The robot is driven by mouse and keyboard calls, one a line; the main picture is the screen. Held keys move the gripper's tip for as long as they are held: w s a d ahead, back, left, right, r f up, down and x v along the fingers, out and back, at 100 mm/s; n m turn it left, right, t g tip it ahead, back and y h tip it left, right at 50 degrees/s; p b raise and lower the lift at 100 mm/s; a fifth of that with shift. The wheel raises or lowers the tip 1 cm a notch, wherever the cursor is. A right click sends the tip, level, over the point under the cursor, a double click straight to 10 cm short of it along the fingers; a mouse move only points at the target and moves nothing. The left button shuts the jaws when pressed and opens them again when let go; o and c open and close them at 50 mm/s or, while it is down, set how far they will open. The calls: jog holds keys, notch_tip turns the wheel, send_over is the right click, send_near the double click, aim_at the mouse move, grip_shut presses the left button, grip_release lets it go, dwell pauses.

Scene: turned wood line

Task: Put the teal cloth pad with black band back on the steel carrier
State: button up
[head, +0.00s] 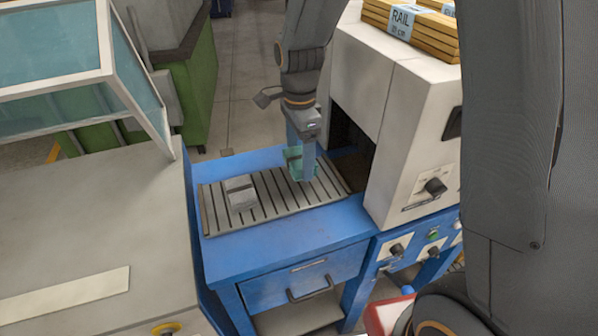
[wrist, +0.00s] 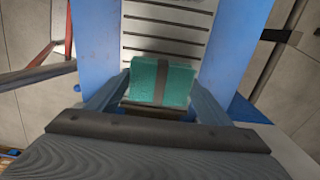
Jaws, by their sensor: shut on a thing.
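The teal cloth pad with a black band (wrist: 146,82) is between the two fingers of my gripper (wrist: 160,90) in the wrist view, and the gripper is shut on it. In the head view the pad (head: 292,155) is partly hidden by my gripper (head: 302,160), over the back right part of a slatted bed. A grey block with a dark line across it (head: 240,194) sits on the bed's left part, apart from the pad; it may be the steel carrier. Whether the pad touches the slats I cannot tell.
The slatted bed (head: 270,206) lies on a blue table (head: 285,235) with a drawer. A white machine (head: 405,110) with a dark opening stands close right of my gripper. A grey bench (head: 90,225) and a glazed guard (head: 75,45) stand at left. The table's front is clear.

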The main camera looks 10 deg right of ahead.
aim_at(300, 184)
jog(key=shift+f+p, duration=0.65)
jog(key=shift+f, duration=2.2)
jog(key=shift+f, duration=0.15)
jog(key=o, duration=1.1)
notch_tip(300, 184, up, 12)
jog(key=b, duration=0.3)
jog(key=shift+s, duration=0.1)
